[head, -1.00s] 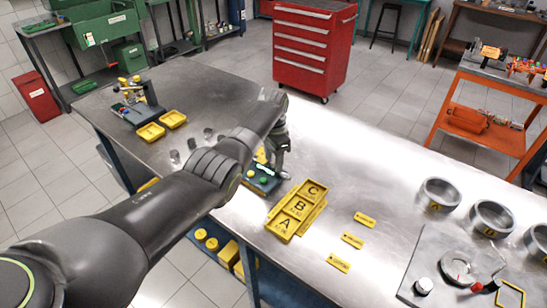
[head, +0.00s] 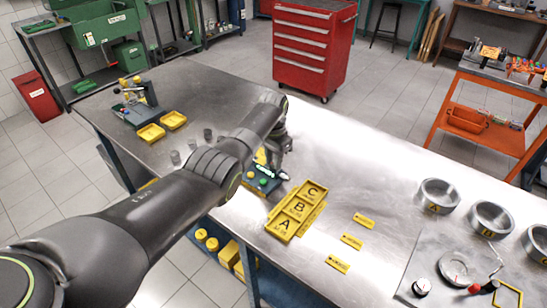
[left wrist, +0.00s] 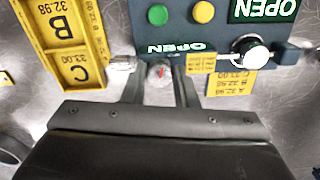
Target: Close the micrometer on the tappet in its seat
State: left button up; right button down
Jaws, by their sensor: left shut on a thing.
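The micrometer station (head: 264,178) is a dark base with green and yellow buttons on the near edge of the bench. In the left wrist view its base (left wrist: 222,18) fills the top, with OPEN labels and a round white-and-black knob (left wrist: 251,50). My left gripper (left wrist: 160,76) is shut on a small round metal piece (left wrist: 159,70) with a red mark, beside the base. I cannot tell whether this piece is the tappet or a part of the micrometer. A silver cylindrical part (left wrist: 122,62) shows left of the fingers. My arm hides much of the station in the head view.
Yellow trays marked A, B and C (head: 298,207) lie close right of the station. Several small grey cylinders (head: 192,144) stand behind my arm. Yellow tags (head: 351,241), metal rings (head: 437,197) and a dial fixture (head: 457,269) are farther right.

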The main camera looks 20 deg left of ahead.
pick_arm(q)
jog(key=n+p, duration=0.1)
jog(key=n, duration=0.1)
jog(key=shift+r+n, duration=0.15)
jog(key=shift+n, duration=0.25)
jog(key=n, duration=0.3)
jog(key=shift+n+p, duration=0.3)
jog(key=n, duration=0.6)
jog(key=shift+w+d+p, duration=0.1)
jog(key=shift+p, duration=0.25)
jog(key=n, duration=0.4)
jog(key=shift+n, duration=0.4)
jog(key=n, duration=0.4)
jog(key=shift+n, duration=0.3)
jog(key=o, duration=1)
